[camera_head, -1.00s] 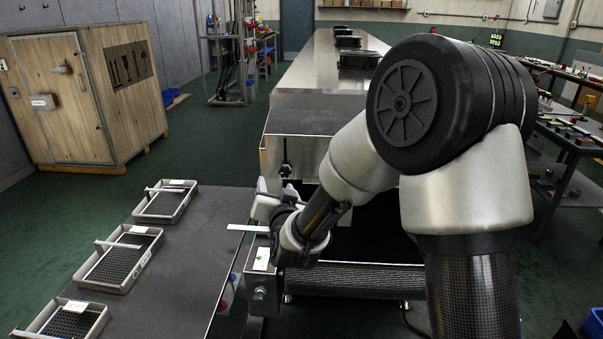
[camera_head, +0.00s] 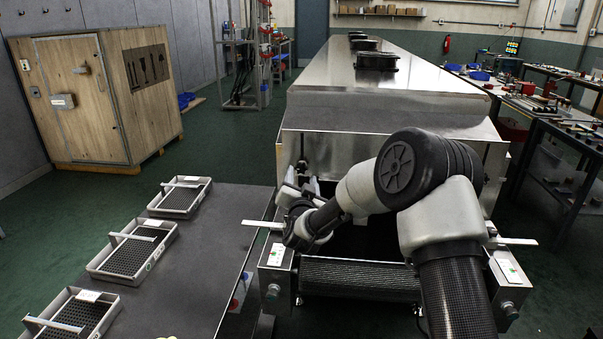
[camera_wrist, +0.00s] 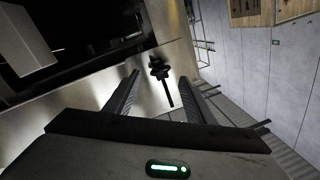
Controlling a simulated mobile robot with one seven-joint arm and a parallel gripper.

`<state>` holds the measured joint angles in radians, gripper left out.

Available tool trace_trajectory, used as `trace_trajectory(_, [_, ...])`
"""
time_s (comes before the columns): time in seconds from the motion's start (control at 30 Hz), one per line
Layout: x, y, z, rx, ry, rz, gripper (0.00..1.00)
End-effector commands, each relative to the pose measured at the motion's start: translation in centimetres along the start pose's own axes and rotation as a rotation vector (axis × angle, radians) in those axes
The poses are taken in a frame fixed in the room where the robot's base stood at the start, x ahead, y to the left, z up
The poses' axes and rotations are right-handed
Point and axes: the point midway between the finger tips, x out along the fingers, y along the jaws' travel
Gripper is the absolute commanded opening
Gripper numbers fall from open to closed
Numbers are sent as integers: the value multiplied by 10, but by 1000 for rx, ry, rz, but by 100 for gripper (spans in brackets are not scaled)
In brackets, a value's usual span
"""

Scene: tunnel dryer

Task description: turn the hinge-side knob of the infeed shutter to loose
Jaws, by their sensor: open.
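The infeed shutter (camera_head: 345,155) is a shiny metal panel across the near end of the tunnel dryer. A small dark knob (camera_head: 302,166) shows near its left edge, just beyond my gripper (camera_head: 300,182). In the wrist view the knob (camera_wrist: 158,68) is dark and lobed, with a dark bar (camera_wrist: 168,94) pointing down from it. My gripper (camera_wrist: 159,78) is open and empty, its fingers on either side of the knob in the picture. I cannot tell whether they touch it. I cannot make out a loose marking.
A dark table (camera_head: 190,270) with several mesh trays (camera_head: 132,250) stands at left. A roller (camera_head: 360,279) lies below the dryer opening, between metal side blocks with labels. A pale flat strip (camera_head: 262,224) juts left near my gripper. A wooden crate (camera_head: 85,105) stands farther back.

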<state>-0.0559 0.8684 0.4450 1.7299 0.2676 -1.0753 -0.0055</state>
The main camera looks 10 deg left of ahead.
Motion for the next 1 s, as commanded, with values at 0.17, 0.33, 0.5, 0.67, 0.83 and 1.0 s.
trace_trajectory(0.17, [31, 0, 1, 1, 1, 0, 50])
trace_trajectory(0.33, [46, 0, 1, 1, 0, -1, 50])
trace_trajectory(0.5, [50, -1, 0, 0, -1, -1, 50])
trace_trajectory(0.67, [49, -1, 0, 0, -1, -1, 50])
trace_trajectory(0.83, [49, -1, 0, 0, -1, -1, 23])
trace_trajectory(1.0, [49, -1, 0, -1, -1, -2, 10])
